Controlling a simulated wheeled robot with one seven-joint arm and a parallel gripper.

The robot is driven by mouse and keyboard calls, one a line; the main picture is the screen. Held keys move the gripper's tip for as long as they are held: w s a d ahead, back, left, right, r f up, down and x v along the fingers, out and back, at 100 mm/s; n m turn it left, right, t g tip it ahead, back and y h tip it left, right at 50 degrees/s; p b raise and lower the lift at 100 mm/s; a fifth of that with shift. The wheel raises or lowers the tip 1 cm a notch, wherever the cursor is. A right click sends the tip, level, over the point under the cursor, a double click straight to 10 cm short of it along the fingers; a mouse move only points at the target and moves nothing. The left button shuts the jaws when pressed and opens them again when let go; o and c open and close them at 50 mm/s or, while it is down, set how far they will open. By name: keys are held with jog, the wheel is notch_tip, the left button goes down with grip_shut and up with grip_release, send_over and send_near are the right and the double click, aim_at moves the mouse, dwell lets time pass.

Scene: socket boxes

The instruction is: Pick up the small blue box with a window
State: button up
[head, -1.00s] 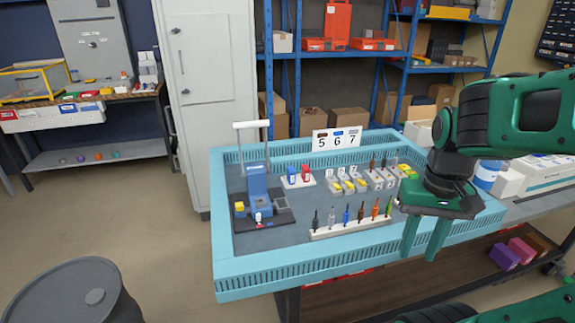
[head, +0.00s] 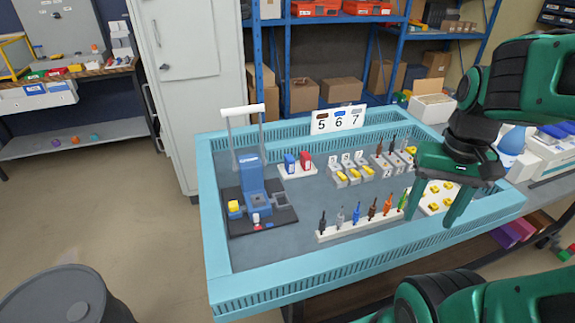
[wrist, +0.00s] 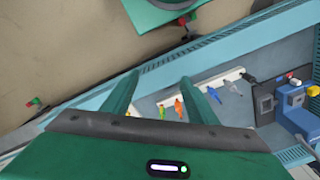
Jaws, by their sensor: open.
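A small blue box (head: 290,163) stands upright beside a small red box (head: 305,161) on a white holder (head: 298,172), towards the back of the blue-rimmed table (head: 228,291). Whether it has a window is too small to tell. My gripper (head: 431,216) is open and empty, fingers pointing down, over the right front part of the table. It is well to the right of the blue box and nearer the front. In the wrist view my open fingers (wrist: 158,82) show above a rack of screwdrivers, and the blue box is not visible there.
A white screwdriver rack (head: 362,226) lies between my gripper and the table's middle. A blue fixture with a tall handle (head: 252,180) stands at the left. Grey bins with yellow parts (head: 352,172) and a 5-6-7 sign (head: 338,119) are behind.

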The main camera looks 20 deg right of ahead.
jog(key=w+a+r+m+y, duration=0.1)
jog(key=w+a+m, duration=0.1)
jog(key=w, duration=0.7)
jog(key=w+a+r+m, duration=0.1)
jog(key=w+r+m, duration=0.15)
jog(key=w, duration=0.65)
jog(key=m+y, duration=0.3)
jog(key=m, duration=0.3)
send_near(290, 157)
jog(key=shift+s+d+r, duration=0.15)
jog(key=shift+s+d, duration=0.25)
jog(key=shift+s, duration=0.2)
jog(key=shift+m, duration=0.35)
jog(key=x, duration=0.6)
jog(key=shift+w+a+r, duration=0.2)
jog(key=shift+w+a, duration=0.1)
jog(key=shift+w, duration=0.1)
jog(key=shift+x, duration=2.75)
jog(key=shift+w, duration=0.2)
jog(key=c, duration=1.3)
